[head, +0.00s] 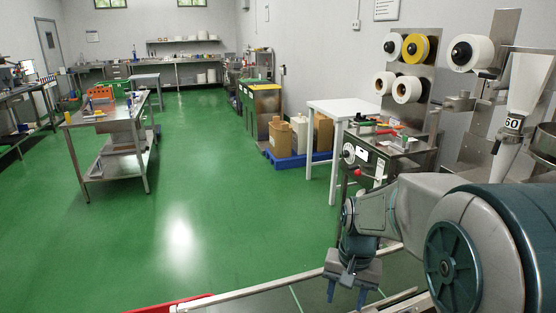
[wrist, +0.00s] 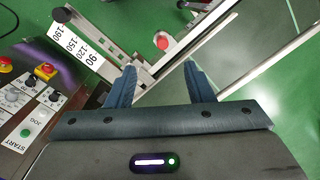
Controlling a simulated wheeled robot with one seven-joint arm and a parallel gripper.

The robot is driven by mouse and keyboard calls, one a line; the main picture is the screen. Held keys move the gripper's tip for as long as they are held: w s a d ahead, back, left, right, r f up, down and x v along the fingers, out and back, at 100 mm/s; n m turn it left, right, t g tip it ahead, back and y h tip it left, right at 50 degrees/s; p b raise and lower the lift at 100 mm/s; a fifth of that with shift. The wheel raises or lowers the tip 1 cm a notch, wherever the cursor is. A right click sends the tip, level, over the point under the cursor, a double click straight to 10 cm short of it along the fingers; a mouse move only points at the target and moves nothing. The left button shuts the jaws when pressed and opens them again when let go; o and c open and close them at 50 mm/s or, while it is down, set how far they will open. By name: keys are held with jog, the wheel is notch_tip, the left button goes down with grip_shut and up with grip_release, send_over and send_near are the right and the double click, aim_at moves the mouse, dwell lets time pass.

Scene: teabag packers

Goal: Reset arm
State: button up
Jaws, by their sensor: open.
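My gripper (head: 346,290) hangs at the lower right of the head view, fingers pointing down. In the wrist view my gripper (wrist: 160,84) shows two blue-grey fingers set wide apart, with nothing between them. It is open and empty. My arm reaches in from the right edge of the head view, bent down at the wrist.
A metal rail (head: 262,290) runs below my gripper. A control panel (wrist: 38,105) with buttons and a scale strip (wrist: 78,42) lie left of my fingers in the wrist view. A packing machine (head: 390,150) and white table (head: 343,107) stand behind.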

jog(key=s+r+n+t+p, duration=0.3)
jog(key=s+r, duration=0.6)
jog(key=s, duration=0.3)
jog(key=shift+a+r+n+h+p, duration=0.25)
jog(key=shift+a+n+h+p, duration=0.05)
jog(key=shift+n+p, duration=0.2)
